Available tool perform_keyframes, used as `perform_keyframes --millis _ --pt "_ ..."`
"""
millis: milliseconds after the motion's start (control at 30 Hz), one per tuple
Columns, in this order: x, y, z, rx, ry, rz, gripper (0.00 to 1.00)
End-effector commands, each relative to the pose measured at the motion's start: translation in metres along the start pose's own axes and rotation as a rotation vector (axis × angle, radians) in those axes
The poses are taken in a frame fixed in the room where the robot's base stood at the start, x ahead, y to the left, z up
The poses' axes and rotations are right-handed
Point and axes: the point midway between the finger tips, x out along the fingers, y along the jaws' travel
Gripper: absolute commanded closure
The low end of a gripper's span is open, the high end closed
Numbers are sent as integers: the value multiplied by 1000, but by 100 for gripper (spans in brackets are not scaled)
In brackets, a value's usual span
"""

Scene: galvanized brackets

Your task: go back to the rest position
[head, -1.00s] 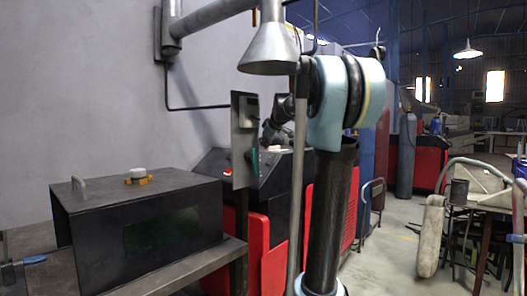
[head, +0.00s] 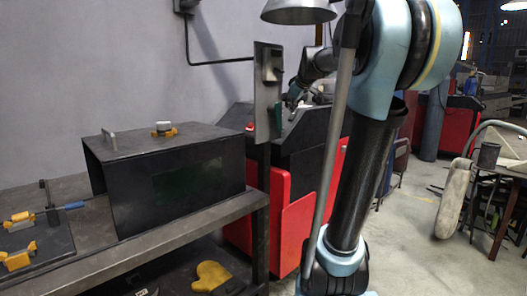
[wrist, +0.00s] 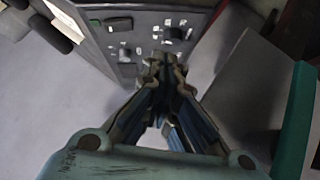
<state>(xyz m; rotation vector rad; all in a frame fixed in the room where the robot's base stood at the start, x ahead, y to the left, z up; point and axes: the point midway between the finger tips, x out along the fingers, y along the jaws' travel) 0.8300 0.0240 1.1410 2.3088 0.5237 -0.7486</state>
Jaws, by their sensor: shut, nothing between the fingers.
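My gripper (wrist: 165,68) is shut and empty in the wrist view, its fingertips together in front of a grey panel with dark knobs and white markings (wrist: 125,45). The tips look near the panel, but I cannot tell the gap. In the head view my gripper (head: 292,98) is small and partly dark, at the end of my bent arm, just right of an upright dark plate (head: 266,75) and above a red and black machine (head: 290,205).
A black box with a handle (head: 180,185) stands on a metal bench (head: 215,230) at left, with yellow clamps (head: 20,255) beside it. A yellow glove (head: 210,276) lies below. A grey lamp or hood (head: 298,12) hangs above my arm. Clear floor (head: 410,235) shows at right.

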Motion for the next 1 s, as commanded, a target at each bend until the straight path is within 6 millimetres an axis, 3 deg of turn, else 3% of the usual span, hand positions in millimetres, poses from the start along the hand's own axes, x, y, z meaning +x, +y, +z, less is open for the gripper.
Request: perform_keyframes --millis 100,500,833,1000 --pt "-6 -41 42 119 -44 -15 100" --pt "-18 -171 190 541 -215 3 100" --pt "-21 -241 280 783 -310 62 100" --pt "-34 -284 322 782 -443 5 100"
